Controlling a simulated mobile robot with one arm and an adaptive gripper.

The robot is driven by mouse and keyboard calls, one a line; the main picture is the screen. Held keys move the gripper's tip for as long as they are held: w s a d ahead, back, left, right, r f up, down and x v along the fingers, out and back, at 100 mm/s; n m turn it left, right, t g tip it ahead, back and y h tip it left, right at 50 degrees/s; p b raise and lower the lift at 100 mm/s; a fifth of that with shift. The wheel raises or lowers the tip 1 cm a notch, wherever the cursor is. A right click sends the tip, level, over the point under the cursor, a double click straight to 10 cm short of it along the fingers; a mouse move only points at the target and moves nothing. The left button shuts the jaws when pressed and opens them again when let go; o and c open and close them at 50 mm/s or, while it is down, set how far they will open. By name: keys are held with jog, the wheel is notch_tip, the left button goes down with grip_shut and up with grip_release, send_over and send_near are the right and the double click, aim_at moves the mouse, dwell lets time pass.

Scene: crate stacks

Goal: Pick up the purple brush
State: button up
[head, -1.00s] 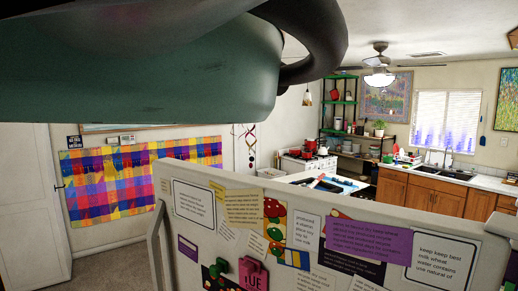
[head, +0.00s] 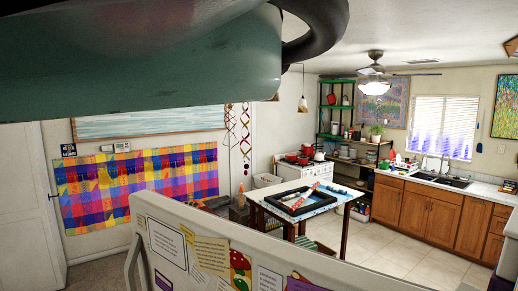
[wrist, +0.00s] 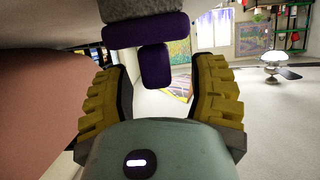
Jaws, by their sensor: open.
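The purple brush (wrist: 156,68) shows in the wrist view, with a purple stem, a wider purple bar and a grey part above it at the top edge. The wrist picture appears upside down. My gripper (wrist: 158,92) is open, with one yellow ridged finger at left and one at right. The brush's stem lies between the finger ends in the picture, and a gap shows on each side of it. I cannot tell how deep it is between them. I cannot make out the brush or the fingers in the head view.
A pale fridge (head: 215,235) covered with notes stands close in front in the head view. Beyond it are a table (head: 335,196) with a black tray, wooden cabinets (head: 430,208) and open floor. A reddish-brown surface (wrist: 45,105) is close by the left finger in the wrist view.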

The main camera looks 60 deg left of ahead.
jog(key=shift+w+a, duration=0.1)
jog(key=shift+w, duration=0.3)
jog(key=shift+f, duration=0.1)
jog(key=shift+s, duration=0.1)
grip_shut()
